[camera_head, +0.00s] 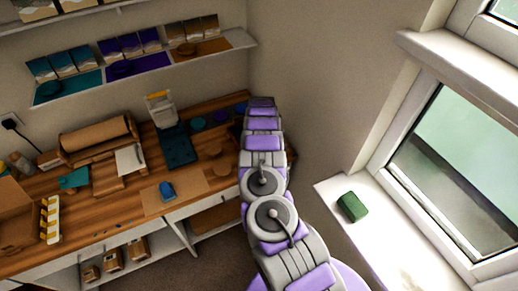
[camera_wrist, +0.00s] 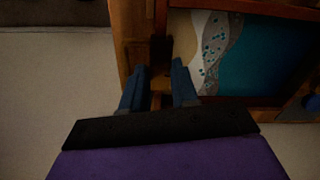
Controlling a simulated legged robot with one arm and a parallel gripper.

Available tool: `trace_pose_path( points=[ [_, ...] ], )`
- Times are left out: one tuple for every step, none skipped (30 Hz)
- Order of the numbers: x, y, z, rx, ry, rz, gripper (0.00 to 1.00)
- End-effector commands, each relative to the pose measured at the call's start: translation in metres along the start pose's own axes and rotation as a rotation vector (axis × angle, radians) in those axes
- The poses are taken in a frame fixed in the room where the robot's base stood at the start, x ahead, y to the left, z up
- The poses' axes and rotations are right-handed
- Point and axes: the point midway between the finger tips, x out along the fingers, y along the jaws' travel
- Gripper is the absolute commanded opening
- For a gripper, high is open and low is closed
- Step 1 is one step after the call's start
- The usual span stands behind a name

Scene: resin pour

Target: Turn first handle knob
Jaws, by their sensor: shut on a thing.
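In the wrist view, my gripper (camera_wrist: 160,68) has its two dark fingers on either side of a small brown wooden piece (camera_wrist: 161,78), which looks like the handle knob. The fingers are shut on it, though the contact is dim. The knob sits by the left edge of a brown wooden frame (camera_wrist: 249,7). The frame holds a resin panel (camera_wrist: 258,55) with teal, grey and sand-coloured bands. In the head view my arm reaches away toward the wall, and it hides my gripper and the knob.
In the head view, a wooden workbench (camera_head: 110,222) on the left carries a paper roll (camera_head: 95,133), a dark green scale-like device (camera_head: 177,145) and a blue item (camera_head: 167,190). Shelves (camera_head: 215,45) hang above. A green block (camera_head: 352,207) lies on the windowsill (camera_head: 385,240) at right.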

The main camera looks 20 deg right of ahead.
Motion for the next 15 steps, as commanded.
trace_pose_path(
  points=[
    [0.0010, 0.0059, -0.0060, 0.009, 0.004, 0.007, 0.00],
    [0.0010, 0.0060, -0.0061, 0.009, 0.004, 0.008, 0.00],
    [0.0011, 0.0063, -0.0062, 0.010, 0.004, 0.008, 0.00],
    [0.0011, 0.0063, -0.0063, 0.010, 0.004, 0.008, 0.00],
    [0.0012, 0.0064, -0.0063, 0.010, 0.003, 0.008, 0.00],
    [0.0012, 0.0066, -0.0064, 0.010, 0.003, 0.008, 0.00],
    [0.0013, 0.0066, -0.0065, 0.010, 0.003, 0.008, 0.00],
    [0.0014, 0.0068, -0.0065, 0.010, 0.003, 0.008, 0.00],
    [0.0014, 0.0069, -0.0066, 0.010, 0.003, 0.009, 0.00],
    [0.0015, 0.0069, -0.0066, 0.010, 0.003, 0.009, 0.00],
    [0.0014, 0.0069, -0.0067, 0.010, 0.003, 0.008, 0.31],
    [0.0016, 0.0069, -0.0065, 0.010, 0.002, 0.009, 0.34],
    [0.0016, 0.0067, -0.0063, 0.009, 0.002, 0.008, 0.37],
    [0.0016, 0.0064, -0.0060, 0.009, 0.002, 0.008, 0.40],
    [0.0016, 0.0058, -0.0054, 0.008, 0.002, 0.008, 0.44]
  ],
)
